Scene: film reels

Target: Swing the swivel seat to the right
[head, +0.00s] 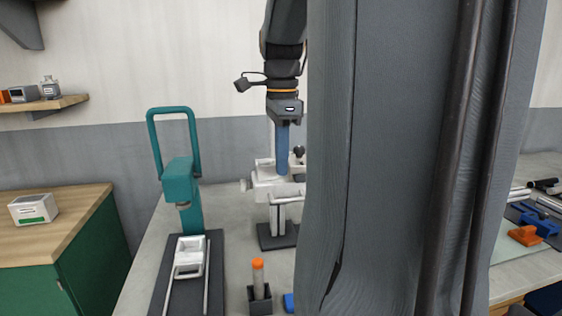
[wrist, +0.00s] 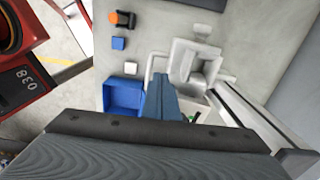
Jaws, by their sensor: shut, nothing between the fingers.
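My gripper (head: 282,172) points straight down with its blue fingers together, holding nothing. It is at the white stand fixture (head: 271,187), whose upper part appears to be the swivel seat. In the wrist view the closed fingers (wrist: 160,78) are beside the white seat-like part (wrist: 192,64), between it and a thin white loop at its left. I cannot tell whether the fingers touch it. The fixture has a dark base (head: 277,236) on the grey bench. My large grey body part hides the right side of the fixture in the head view.
A teal press (head: 180,180) with a white carriage (head: 189,258) on rails stands left of the fixture. An orange-topped cylinder (head: 258,275) stands in a dark holder in front. A blue tray (wrist: 123,95) lies near the fingers. Orange and blue items (head: 524,235) lie far right.

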